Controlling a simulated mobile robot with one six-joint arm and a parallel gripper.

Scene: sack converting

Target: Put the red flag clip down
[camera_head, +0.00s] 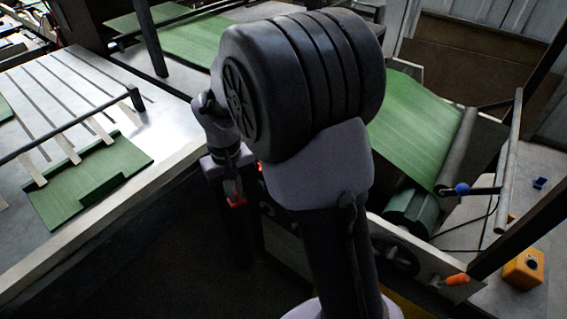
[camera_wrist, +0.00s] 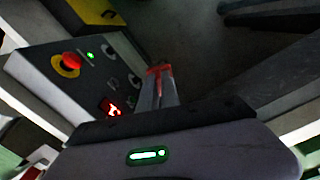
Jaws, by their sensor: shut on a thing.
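My gripper (camera_head: 234,190) hangs pointing down, left of my arm's large dark joint in the head view. It is shut on the red flag clip (camera_head: 237,203), a small red thing at the fingertips. In the wrist view my gripper (camera_wrist: 160,85) reaches away from the camera, and the red flag clip (camera_wrist: 158,69) shows as a small red patch at its tips. The fingers hide much of the clip. Dark floor shows beyond the tips in the wrist view.
A grey control box (camera_wrist: 45,85) with a red mushroom button (camera_wrist: 71,61) on yellow stands left of the gripper. A slatted table (camera_head: 70,85) with green sheet (camera_head: 135,160) lies at left. A green web (camera_head: 415,115) runs over rollers at right, near a yellow box (camera_head: 523,268).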

